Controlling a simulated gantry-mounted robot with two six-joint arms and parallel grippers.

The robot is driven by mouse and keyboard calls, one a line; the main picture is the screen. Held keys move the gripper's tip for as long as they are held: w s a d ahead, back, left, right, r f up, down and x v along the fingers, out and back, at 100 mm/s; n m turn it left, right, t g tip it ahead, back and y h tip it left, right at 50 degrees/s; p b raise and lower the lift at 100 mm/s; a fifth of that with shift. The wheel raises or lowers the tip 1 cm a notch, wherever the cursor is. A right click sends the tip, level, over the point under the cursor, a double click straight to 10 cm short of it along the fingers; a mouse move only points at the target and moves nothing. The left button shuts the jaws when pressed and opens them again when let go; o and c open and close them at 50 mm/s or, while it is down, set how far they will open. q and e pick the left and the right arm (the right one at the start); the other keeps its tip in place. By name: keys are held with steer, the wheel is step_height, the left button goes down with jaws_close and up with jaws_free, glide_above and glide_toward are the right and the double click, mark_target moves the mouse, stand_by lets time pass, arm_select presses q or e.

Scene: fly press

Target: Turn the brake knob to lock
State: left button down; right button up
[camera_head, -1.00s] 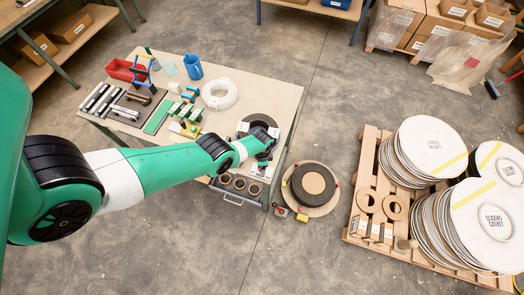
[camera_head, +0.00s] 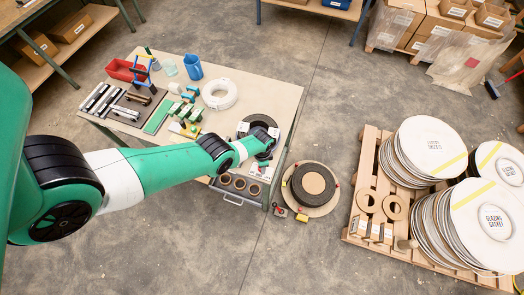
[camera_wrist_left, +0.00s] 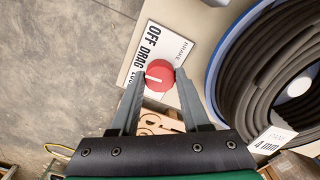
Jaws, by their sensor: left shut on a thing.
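The red brake knob (camera_wrist_left: 159,76) sits in the wrist view on a white label plate (camera_wrist_left: 150,45) that reads OFF, DRAG and a partly covered word starting LO. The knob's white pointer mark faces left in that view, toward the partly covered word. My left gripper (camera_wrist_left: 157,78) has its two fingers on either side of the knob, shut on it. My right gripper is not in view.
A dark coil (camera_wrist_left: 262,75) in a blue-rimmed holder lies close to the right of the fingers, tagged 4 mm. Tools and a white ring (camera_head: 220,94) lie on the table (camera_head: 255,87). A round stack (camera_head: 310,187) stands on the floor at the right.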

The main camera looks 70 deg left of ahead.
arm_select(q)
steer(key=n, duration=0.3)
steer(key=shift+n, duration=2.4)
steer(key=shift+c, duration=1.9)
jaws_free()
step_height(320, 180, up, 12)
steer(key=p, duration=1.1)
steer(key=shift+f+p, duration=0.2)
steer(key=shift+p, duration=0.15)
